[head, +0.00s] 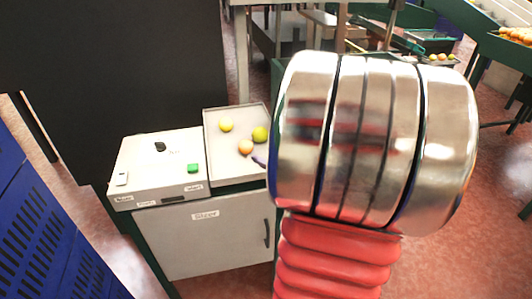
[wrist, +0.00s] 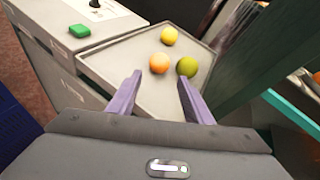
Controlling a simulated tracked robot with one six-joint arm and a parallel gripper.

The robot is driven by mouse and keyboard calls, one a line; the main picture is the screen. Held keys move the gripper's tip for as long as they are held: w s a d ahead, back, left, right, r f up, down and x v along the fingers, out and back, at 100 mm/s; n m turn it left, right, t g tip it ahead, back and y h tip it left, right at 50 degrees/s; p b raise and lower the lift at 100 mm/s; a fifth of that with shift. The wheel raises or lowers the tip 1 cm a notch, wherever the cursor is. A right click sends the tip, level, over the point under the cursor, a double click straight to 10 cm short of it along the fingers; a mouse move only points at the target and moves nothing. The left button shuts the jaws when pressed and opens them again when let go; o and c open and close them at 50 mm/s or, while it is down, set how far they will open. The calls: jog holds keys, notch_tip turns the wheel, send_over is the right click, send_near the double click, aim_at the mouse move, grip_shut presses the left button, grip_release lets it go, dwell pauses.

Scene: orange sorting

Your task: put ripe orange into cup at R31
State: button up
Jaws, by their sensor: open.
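Three fruits lie in a shallow grey tray (head: 222,165) beside a white machine. One is orange-coloured (head: 245,147), one is yellow (head: 226,124) and one is yellow-green (head: 260,134). In the wrist view the orange fruit (wrist: 159,64) is nearest the gap between my fingers, with the yellow-green one (wrist: 187,67) to its right and the yellow one (wrist: 169,36) behind. My gripper (wrist: 155,88) is open and empty, its purple fingers pointing at the tray (wrist: 115,60). In the head view my arm hides most of the gripper. No cup or R31 label is readable.
The white machine (head: 150,165) with a green button (head: 193,168) adjoins the tray's left side, above a cabinet labelled Sizer (head: 205,235). A large dark panel (head: 110,70) stands behind. Blue crates (head: 40,230) are at left. More oranges lie on belts at the upper right.

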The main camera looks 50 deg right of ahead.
dwell(0.7)
jog(key=a+r+n+g+y, duration=0.1)
jog(key=a+n+g+y, duration=0.25)
jog(key=a+n, duration=0.9)
jog(key=a+r+n+g+y, duration=0.2)
jog(key=a+n+y, duration=0.35)
jog(key=a, duration=1.25)
jog(key=s+a+r+n+g+h, duration=0.1)
jog(key=s+a+n+h, duration=0.1)
jog(key=n, duration=0.7)
jog(key=s+a+r+n+g+h, duration=0.1)
jog(key=s+a+n+h, duration=0.1)
jog(key=s+n+h, duration=0.2)
jog(key=s+n, duration=0.3)
jog(key=n, duration=0.1)
jog(key=shift+a+r+n, duration=0.25)
jog(key=shift+a+n, duration=0.05)
jog(key=shift+n, duration=0.1)
jog(key=shift+c, duration=0.9)
jog(key=shift+c, duration=0.8)
jog(key=shift+a, duration=0.15)
jog(key=shift+c, duration=0.2)
